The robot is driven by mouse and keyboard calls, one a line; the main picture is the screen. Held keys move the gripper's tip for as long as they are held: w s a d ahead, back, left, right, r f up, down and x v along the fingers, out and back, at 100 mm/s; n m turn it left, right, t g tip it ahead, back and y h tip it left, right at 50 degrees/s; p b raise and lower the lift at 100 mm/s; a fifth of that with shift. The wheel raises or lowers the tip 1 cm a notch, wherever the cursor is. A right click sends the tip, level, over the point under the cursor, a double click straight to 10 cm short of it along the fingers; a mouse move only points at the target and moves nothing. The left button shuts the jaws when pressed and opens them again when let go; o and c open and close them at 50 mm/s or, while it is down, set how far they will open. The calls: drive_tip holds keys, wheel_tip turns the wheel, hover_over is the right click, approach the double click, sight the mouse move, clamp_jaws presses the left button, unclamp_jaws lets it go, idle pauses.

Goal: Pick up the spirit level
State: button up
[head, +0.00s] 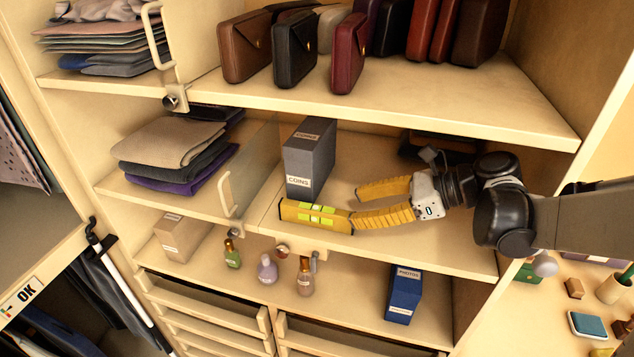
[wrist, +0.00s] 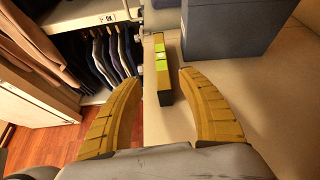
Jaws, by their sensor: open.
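The spirit level (head: 316,215) is a yellow bar with bright green vials and dark ends. It lies on the middle shelf along its front edge, in front of a grey box labelled COINS (head: 309,160). My gripper (head: 357,204) is on the same shelf, to the right of the level, with its yellow fingers spread. In the wrist view the level (wrist: 162,70) lies ahead, between the lines of my open fingers (wrist: 158,78), its near end close to the fingertips. Nothing is held. In the head view the near finger partly overlaps the level's right end.
The grey box (wrist: 232,28) stands right beside the level. A clear divider (head: 250,170) with a handle stands to the left, beside folded clothes (head: 172,150). The shelf above (head: 390,95) holds bags. Small bottles (head: 267,268) and a blue box (head: 403,293) stand below.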

sight(329, 210)
drive_tip(key=shift+w+d+r, duration=0.1)
drive_tip(key=shift+w+d, duration=0.05)
drive_tip(key=shift+w, duration=0.2)
drive_tip(key=shift+m, duration=0.3)
drive_tip(key=x, duration=0.5)
drive_tip(key=shift+s+r, duration=0.15)
drive_tip(key=x, duration=0.6)
drive_tip(key=shift+r, duration=0.1)
drive_tip(key=shift+s, duration=0.1)
clamp_jaws()
